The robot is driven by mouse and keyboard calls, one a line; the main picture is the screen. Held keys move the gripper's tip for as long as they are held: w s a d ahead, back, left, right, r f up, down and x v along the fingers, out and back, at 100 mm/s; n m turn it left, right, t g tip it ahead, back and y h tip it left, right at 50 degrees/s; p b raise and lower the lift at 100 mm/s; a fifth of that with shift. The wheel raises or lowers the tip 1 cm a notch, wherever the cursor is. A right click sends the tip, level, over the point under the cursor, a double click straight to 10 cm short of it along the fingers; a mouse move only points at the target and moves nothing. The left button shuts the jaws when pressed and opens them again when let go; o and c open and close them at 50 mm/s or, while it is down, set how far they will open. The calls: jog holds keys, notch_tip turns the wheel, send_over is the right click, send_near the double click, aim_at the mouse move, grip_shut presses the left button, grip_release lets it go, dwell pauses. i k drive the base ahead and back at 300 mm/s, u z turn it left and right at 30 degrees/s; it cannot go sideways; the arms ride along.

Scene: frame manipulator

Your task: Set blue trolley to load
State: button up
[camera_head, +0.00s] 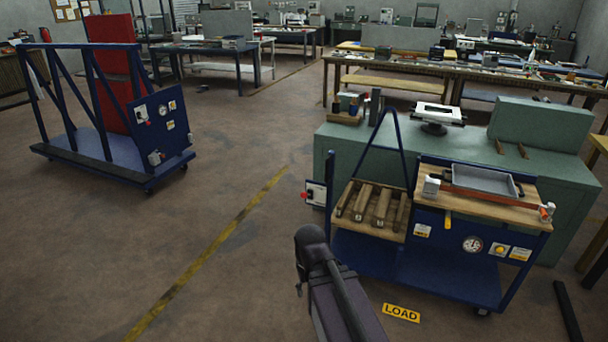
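A blue trolley (420,262) stands at the right, with a blue frame, a wooden shelf of dark bars, and a wooden top. Its front panel carries a round gauge (473,244) and several yellow-and-white labels. A red and white switch box (315,194) is on its left side. A yellow LOAD sign (401,313) lies on the floor by its front left. A second blue trolley (120,148) with a red upright panel (112,85) stands at the left; its end panel has a gauge and a red switch (142,114). Part of my dark arm rises at bottom centre; my gripper is not visible.
A green bench (560,200) stands right behind the right trolley. A grey tray (482,180) lies on that trolley's top. A yellow floor line (213,246) runs diagonally between the trolleys. Dark bars lie on the floor at lower right. Open floor spans the left and centre.

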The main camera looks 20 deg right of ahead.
aim_at(372, 238)
jog(key=u, duration=0.25)
jog(key=k, duration=0.55)
jog(key=u, duration=0.8)
jog(key=k, duration=0.65)
jog(key=u, duration=0.1)
jog(key=i, duration=1.15)
jog(key=z, duration=1)
jog(key=i, duration=0.6)
jog(key=z, duration=0.55)
jog(key=i, duration=0.5)
jog(key=z, duration=0.25)
